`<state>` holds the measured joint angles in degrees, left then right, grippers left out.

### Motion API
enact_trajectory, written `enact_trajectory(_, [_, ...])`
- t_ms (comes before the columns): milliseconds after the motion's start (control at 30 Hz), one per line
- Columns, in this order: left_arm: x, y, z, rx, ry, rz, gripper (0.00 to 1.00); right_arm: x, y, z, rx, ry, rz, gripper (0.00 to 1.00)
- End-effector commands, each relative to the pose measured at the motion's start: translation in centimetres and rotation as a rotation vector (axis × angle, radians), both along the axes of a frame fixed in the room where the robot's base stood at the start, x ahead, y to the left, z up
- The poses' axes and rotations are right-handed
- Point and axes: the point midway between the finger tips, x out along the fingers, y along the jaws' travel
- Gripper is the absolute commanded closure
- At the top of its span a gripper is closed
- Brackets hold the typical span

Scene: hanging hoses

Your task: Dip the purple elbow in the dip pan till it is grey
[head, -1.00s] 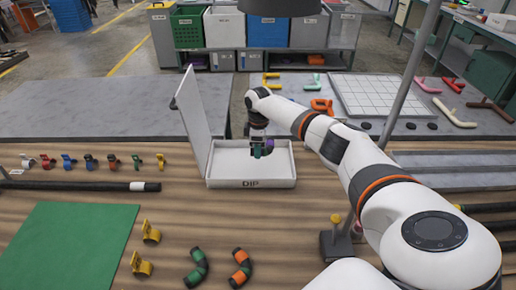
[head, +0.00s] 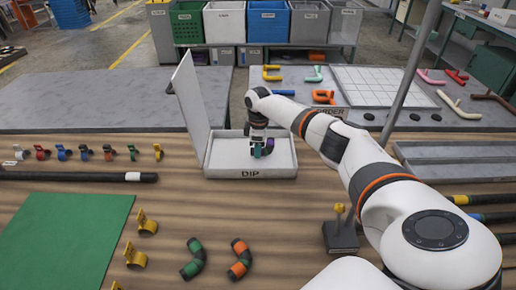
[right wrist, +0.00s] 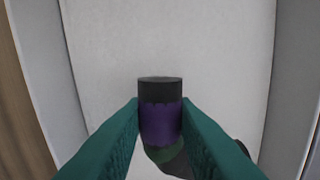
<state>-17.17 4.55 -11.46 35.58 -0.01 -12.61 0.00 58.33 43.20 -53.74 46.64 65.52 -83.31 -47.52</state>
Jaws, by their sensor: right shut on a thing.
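The dip pan (head: 225,172) is a shallow white tray marked DIP, with its white lid (head: 190,95) standing up at its left side. My right gripper (head: 262,151) is down inside the pan, over its right half. In the right wrist view its teal fingers (right wrist: 160,122) are shut on the purple elbow (right wrist: 160,125). The elbow shows a black end and a purple body; its lower part is dark and partly hidden between the fingers. In the head view the elbow (head: 269,147) is small. I cannot tell whether it touches the pan floor. My left gripper is not in view.
A green-black elbow (head: 193,259) and an orange-black elbow (head: 239,259) lie in front of the pan. A green mat (head: 70,240) and yellow clips (head: 147,223) are at the left. A grey pole (head: 411,70) and a yellow-knobbed stand (head: 340,235) are at the right.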

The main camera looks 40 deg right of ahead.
Motion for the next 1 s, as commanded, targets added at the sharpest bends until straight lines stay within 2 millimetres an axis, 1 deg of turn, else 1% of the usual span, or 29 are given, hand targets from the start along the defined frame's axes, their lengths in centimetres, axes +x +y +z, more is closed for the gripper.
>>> enact_trajectory(133, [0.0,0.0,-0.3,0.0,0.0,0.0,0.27,0.5,0.6,-0.1,0.001,-0.001,0.002,0.98])
enact_trajectory(633, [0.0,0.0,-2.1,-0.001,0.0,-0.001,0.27,3.4,4.1,-0.2,0.001,-0.002,0.001,0.98])
enact_trajectory(900, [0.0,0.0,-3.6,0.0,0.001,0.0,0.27,5.0,6.0,-0.2,0.001,-0.001,0.001,0.98])
enact_trajectory(1000, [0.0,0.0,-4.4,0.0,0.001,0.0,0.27,5.6,6.6,-0.3,0.001,-0.003,0.0,0.98])
